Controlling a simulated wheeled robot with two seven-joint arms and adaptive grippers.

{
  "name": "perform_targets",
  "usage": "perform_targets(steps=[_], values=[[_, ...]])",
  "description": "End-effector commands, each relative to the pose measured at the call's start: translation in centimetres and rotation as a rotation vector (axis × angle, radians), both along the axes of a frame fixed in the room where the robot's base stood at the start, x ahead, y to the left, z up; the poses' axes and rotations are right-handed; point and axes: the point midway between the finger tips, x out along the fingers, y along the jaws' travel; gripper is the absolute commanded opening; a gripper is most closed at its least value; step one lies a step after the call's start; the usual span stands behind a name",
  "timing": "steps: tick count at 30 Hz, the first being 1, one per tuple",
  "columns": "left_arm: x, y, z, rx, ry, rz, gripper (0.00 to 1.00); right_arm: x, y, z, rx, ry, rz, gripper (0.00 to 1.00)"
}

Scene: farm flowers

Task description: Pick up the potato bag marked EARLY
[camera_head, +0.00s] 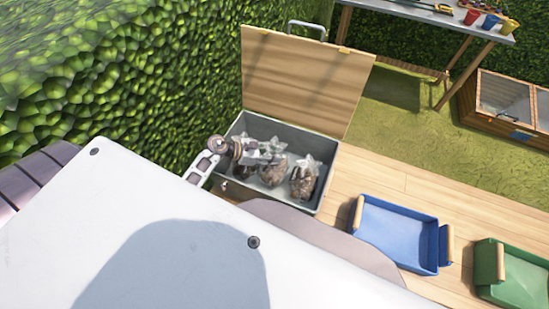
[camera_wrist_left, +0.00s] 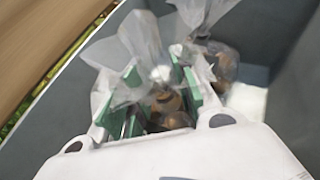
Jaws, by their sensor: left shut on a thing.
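Clear bags of brown potatoes sit in an open grey box (camera_head: 324,148). The middle bag (camera_head: 274,173) and the right bag (camera_head: 304,178) show in the head view. My left gripper (camera_head: 264,153) reaches into the box from the left, at the left and middle bags. In the left wrist view its green-padded fingers (camera_wrist_left: 163,88) are shut on a clear bag (camera_wrist_left: 136,42) with potatoes showing between them. Another potato bag (camera_wrist_left: 220,62) stands behind it. No marking such as EARLY is readable on any bag. My right gripper is not in view.
The box's wooden lid (camera_head: 305,80) stands open at the back. A blue tray (camera_head: 395,232) and a green tray (camera_head: 520,275) are on the wooden deck to the right. A table (camera_head: 425,12) stands on the grass behind. A hedge (camera_head: 120,80) borders the left.

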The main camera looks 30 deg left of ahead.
Motion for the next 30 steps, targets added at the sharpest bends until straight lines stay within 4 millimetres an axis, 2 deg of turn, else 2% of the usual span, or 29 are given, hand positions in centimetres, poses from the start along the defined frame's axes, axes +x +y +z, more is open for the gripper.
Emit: perform_targets(steps=[7,15,30], values=[[0.0,0.0,3.3,0.001,-0.004,-0.003,0.0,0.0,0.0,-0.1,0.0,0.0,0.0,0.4],[0.0,0.0,5.8,0.0,-0.003,-0.001,0.0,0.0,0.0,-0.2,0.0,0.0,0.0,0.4],[0.0,-0.1,6.6,-0.002,-0.003,0.0,0.0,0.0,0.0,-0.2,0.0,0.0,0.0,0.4]])
